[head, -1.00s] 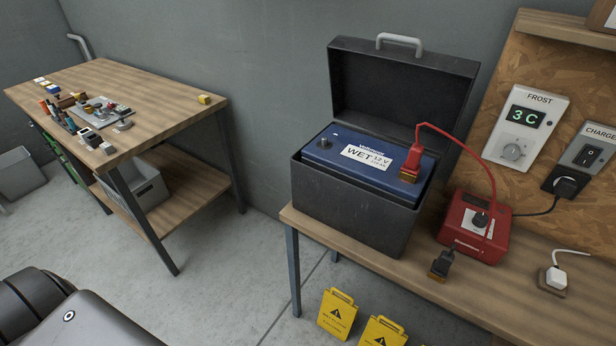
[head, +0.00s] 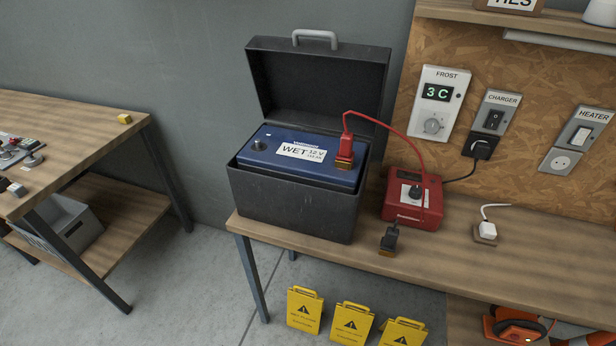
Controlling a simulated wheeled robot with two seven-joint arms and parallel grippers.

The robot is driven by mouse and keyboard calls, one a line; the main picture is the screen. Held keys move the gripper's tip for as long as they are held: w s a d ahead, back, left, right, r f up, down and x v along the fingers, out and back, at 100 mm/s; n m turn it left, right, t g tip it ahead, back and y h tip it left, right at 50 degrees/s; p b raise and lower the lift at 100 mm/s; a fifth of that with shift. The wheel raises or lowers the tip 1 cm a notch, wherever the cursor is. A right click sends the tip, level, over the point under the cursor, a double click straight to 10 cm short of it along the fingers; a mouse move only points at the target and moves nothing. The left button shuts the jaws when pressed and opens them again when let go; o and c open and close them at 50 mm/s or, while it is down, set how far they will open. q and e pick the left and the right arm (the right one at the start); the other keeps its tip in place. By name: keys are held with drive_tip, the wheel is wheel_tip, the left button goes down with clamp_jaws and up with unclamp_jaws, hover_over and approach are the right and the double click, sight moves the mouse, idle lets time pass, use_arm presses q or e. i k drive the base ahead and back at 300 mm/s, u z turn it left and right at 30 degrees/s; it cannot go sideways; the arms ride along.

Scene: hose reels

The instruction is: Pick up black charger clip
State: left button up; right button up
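The black charger clip (head: 390,239) lies on the wooden bench top, near its front edge. It stands in front of the red charger (head: 412,200) and to the right of the black battery box (head: 295,208). The box lid is open and a blue battery (head: 300,160) sits inside. The red clip (head: 346,150) is on the battery's right terminal, with a red cable running to the charger. Neither of my grippers shows in the view.
A white plug (head: 487,231) lies on the bench at the right. Yellow warning signs (head: 351,324) stand on the floor under the bench front. A second workbench (head: 85,135) stands at the left, with floor between the benches. Frost, charger and heater panels hang on the wall board.

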sight(388, 244)
drive_tip(key=z, duration=1)
drive_tip(key=k, duration=1.3)
drive_tip(key=z, duration=1.55)
drive_tip(key=i, duration=1.05)
drive_tip(key=u, duration=0.8)
drive_tip(key=i, duration=0.45)
drive_tip(key=u, duration=0.5)
